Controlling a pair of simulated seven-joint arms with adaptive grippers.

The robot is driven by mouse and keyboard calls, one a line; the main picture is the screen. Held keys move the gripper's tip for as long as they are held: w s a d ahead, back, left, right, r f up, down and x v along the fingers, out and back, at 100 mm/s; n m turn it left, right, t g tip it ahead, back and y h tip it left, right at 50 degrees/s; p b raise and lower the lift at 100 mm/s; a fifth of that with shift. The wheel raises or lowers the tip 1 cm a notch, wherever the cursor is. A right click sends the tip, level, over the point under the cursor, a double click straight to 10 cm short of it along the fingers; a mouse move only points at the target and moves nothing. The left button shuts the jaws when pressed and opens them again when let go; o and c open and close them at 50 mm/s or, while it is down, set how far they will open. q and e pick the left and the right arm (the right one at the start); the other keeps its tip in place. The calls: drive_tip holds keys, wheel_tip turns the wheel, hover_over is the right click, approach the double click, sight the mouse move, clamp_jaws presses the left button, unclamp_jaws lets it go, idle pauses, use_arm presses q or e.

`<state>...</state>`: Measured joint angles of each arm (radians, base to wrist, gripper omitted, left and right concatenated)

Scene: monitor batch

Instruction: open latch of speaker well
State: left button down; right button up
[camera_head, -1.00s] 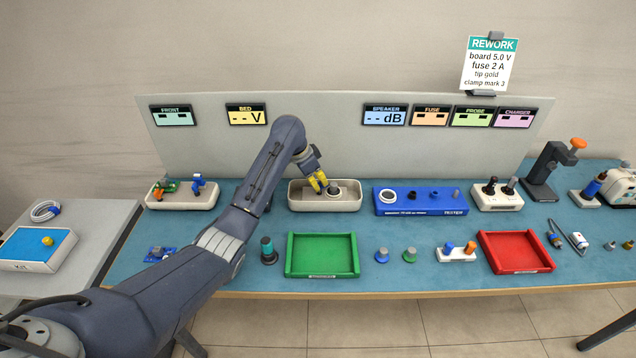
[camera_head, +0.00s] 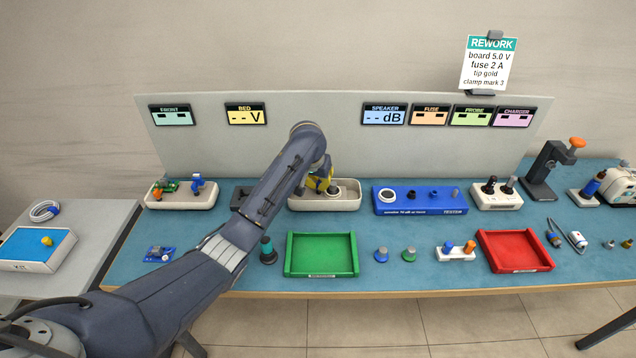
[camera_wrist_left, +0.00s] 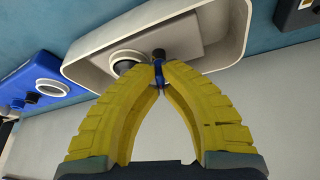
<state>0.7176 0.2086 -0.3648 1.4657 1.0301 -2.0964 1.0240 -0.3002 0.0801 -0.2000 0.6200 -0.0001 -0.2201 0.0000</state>
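A white tray (camera_head: 350,205) at the middle of the bench holds a round dark part with a pale ring, which I take as the speaker well (camera_wrist_left: 127,63). A small blue latch with a dark knob (camera_wrist_left: 158,54) stands beside this round part in the left wrist view. My left gripper (camera_head: 328,186) reaches down into the tray, its yellow fingers tilted. In the left wrist view its fingertips (camera_wrist_left: 159,68) close together on the blue latch. In the head view my arm and fingers hide the latch. My right gripper is not in view.
A blue tester (camera_head: 425,210) stands right of the tray and a dark block (camera_head: 241,195) left of it. A green tray (camera_head: 322,275) lies in front, a red tray (camera_head: 515,271) further right. The grey panel (camera_head: 300,110) rises close behind.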

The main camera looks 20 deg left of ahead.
use_arm(q)
drive_tip(key=shift+n, duration=0.5)
drive_tip(key=c, duration=1.5)
unclamp_jaws()
